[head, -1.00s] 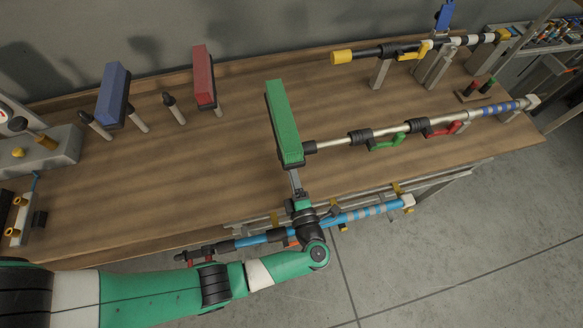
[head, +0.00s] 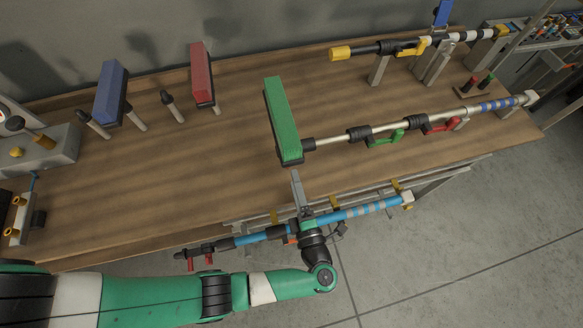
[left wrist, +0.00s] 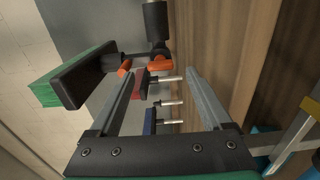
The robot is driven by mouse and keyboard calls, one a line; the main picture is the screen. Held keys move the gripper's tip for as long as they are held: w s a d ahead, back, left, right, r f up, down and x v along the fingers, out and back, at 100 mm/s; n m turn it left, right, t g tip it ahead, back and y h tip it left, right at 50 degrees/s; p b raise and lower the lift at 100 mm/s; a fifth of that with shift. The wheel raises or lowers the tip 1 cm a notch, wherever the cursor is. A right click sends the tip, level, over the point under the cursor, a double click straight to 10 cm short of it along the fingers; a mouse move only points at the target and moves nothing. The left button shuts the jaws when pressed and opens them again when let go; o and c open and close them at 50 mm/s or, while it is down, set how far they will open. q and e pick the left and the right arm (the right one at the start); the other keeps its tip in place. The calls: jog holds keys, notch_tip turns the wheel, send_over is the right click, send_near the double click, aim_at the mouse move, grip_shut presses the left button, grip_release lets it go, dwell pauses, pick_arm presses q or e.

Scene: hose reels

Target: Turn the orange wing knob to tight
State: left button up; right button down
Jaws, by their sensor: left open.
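My left gripper (head: 297,180) is open and empty, just in front of the near end of the green brush head (head: 283,120). Its two fingers (left wrist: 163,78) stand wide apart in the left wrist view. Beyond them, in the left wrist view, are an orange wing-shaped piece (left wrist: 160,63) and a smaller orange piece (left wrist: 124,68), at the dark neck beside the green brush head (left wrist: 44,94). The orange wing piece appears between the finger lines, apart from the fingers. It cannot be made out at the brush neck in the head view. My right gripper is not in view.
The green brush's pole (head: 390,131) runs right over the wooden table (head: 190,190). A blue pole (head: 350,213) lies along the front edge, close under my left wrist. Red (head: 201,75) and blue (head: 112,92) brush heads stand behind left. The table's left middle is clear.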

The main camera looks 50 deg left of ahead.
pick_arm(q)
jog(key=v, duration=0.6)
dwell(0.3)
